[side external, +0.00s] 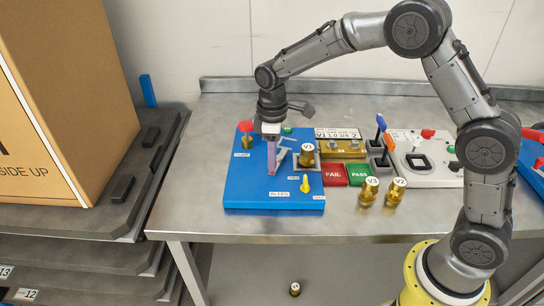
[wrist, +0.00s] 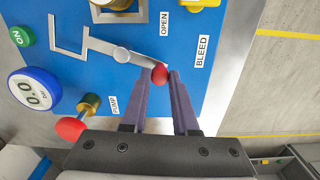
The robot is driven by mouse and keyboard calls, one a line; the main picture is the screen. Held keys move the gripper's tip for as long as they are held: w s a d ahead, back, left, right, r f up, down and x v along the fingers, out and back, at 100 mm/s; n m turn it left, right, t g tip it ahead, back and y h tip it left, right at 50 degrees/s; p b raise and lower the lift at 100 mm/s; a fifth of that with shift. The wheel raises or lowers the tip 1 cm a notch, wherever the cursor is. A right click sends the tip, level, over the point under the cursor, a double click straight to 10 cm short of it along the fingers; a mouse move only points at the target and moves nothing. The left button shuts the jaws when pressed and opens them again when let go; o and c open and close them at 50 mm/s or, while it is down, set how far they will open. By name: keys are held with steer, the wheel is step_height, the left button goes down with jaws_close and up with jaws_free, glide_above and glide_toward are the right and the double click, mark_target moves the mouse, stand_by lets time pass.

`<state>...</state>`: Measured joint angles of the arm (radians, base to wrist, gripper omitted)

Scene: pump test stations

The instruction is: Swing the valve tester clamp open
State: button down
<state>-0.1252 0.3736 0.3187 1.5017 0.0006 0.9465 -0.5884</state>
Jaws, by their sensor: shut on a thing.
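The blue valve tester (side external: 240,185) stands on the left of the metal bench; its blue panel (wrist: 225,40) fills much of the wrist view. Its clamp is a grey metal arm (wrist: 125,55) with an angled bracket (wrist: 68,45) at one end and a red ball knob (wrist: 160,75) at the other. My gripper (wrist: 160,82) has its purple fingers shut on the red knob, beside the OPEN label. In the side view my gripper (side external: 271,165) points down over the tester, left of brass valve V1 (side external: 307,156), which sits in its square seat. The knob is hidden there.
On the tester are a red-knobbed pump handle (wrist: 72,127), a gauge (wrist: 35,92), a green ON button (wrist: 22,36) and a yellow bleed lever (side external: 304,185). Right of it are FAIL (side external: 334,175) and PASS (side external: 359,174) pads and valves V3 (side external: 369,192) and V2 (side external: 396,191).

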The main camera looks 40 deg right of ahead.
steer(key=c, duration=0.7)
jaws_free()
step_height(320, 180, up, 14)
steer(key=shift+f, duration=0.1)
